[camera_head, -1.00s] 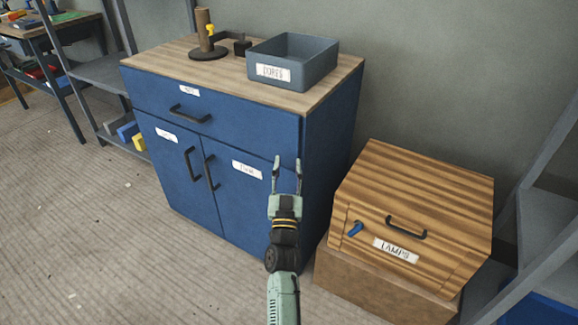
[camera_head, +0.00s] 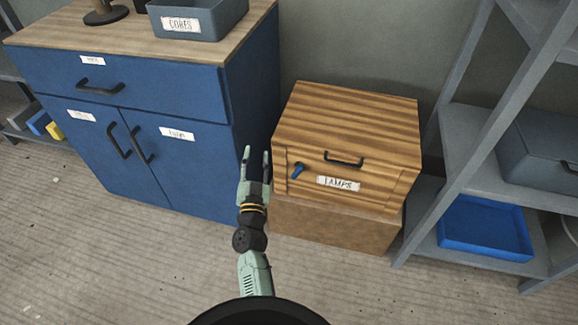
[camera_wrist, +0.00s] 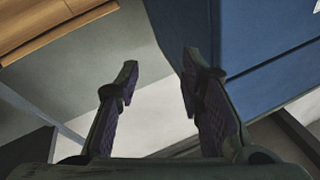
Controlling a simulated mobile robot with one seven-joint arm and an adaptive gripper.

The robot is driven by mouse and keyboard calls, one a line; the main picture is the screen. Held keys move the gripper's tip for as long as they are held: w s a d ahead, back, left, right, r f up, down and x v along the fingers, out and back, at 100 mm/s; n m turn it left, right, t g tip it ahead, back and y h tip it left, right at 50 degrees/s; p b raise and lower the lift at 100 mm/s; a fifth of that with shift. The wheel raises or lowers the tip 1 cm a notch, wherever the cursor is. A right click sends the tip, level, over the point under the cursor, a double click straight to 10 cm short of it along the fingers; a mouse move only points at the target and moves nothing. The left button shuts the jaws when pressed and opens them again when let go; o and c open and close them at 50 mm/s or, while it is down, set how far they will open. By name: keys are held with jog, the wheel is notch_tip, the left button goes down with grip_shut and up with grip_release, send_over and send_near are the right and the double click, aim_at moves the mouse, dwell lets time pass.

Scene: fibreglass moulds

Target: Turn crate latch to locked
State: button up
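The wooden crate (camera_head: 345,118) with a "LAMPS" label stands on a brown block to the right of the blue cabinet. Its blue latch (camera_head: 297,171) is on the left of the front face, slanting down and left, beside the black handle (camera_head: 343,159). My gripper (camera_head: 256,158) is open and empty, left of the latch in the picture and apart from it. In the wrist view, my two fingers (camera_wrist: 158,85) are spread with nothing between them. Part of the crate (camera_wrist: 50,27) shows at the upper left there; the latch is out of that view.
The blue cabinet (camera_head: 185,95) with black handles stands close on the left, with a grey bin (camera_head: 197,18) on top. The brown block (camera_head: 330,225) is under the crate. A grey shelf rack (camera_head: 480,150) with a blue tray (camera_head: 484,228) stands at the right. The floor in front is clear.

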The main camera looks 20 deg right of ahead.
aim_at(296, 175)
jog(key=s+d+f+m+g+h, duration=0.2)
jog(key=s+d+f, duration=0.2)
jog(key=f, duration=0.3)
jog(key=s+d+f+m+g+h, duration=0.1)
jog(key=s+d+f+m+g, duration=0.1)
jog(key=s+d+f, duration=0.3)
jog(key=x, duration=0.3)
jog(key=a+f+x, duration=0.1)
jog(key=x, duration=0.3)
jog(key=w+x, duration=0.1)
jog(key=x, duration=0.2)
jog(key=shift+w+a+f+b, duration=0.1)
jog(key=shift+a+f+b, duration=0.1)
jog(key=shift+b, duration=0.15)
jog(key=shift+w+d, duration=0.35)
jog(key=shift+w, duration=0.15)
jog(key=shift+c, duration=0.4)
grip_shut()
